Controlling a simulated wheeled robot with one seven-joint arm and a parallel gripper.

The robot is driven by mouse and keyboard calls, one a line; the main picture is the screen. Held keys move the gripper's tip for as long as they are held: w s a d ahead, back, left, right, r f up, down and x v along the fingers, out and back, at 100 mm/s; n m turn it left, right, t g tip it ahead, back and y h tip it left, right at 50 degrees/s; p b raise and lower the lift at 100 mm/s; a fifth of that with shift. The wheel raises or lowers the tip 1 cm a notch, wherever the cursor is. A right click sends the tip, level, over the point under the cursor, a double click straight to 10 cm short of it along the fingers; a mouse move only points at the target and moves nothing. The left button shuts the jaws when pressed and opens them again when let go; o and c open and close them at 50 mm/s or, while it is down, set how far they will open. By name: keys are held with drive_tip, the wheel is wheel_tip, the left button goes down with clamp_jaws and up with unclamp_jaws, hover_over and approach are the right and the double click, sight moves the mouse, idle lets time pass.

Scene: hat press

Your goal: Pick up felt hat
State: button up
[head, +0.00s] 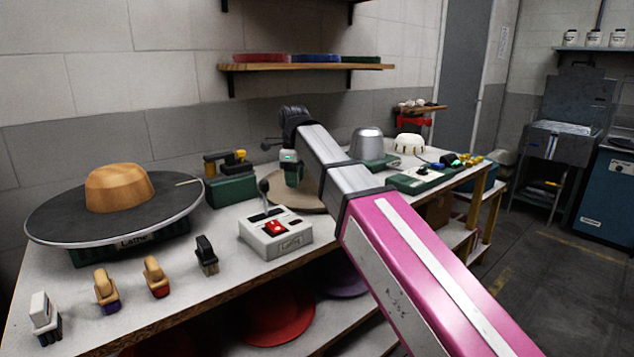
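Felt-like hats lie on the shelf under the bench: a red one (275,320) and a purple one (345,284), both partly hidden by the bench top. A tan block with a hat-crown shape (119,187) sits on a wide dark round disc (58,218) at the left. A flat tan round shape (318,206) lies mid-bench, partly behind my arm; I cannot tell whether it is a hat brim. My pink and silver arm reaches over the bench to a dark wrist. My gripper's fingers cannot be made out beside the green-lit part below the wrist.
A white control box (275,234) with a red switch stands at the bench front. Several brushes stand to its left, including a black one (207,254). A green machine (231,184) is behind. Green-based equipment (420,178) fills the right end. The floor at right is clear.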

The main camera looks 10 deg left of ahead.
sight(298, 213)
drive_tip(key=f, duration=0.8)
drive_tip(key=shift+d+f, duration=0.1)
drive_tip(key=shift+d, duration=0.2)
clamp_jaws()
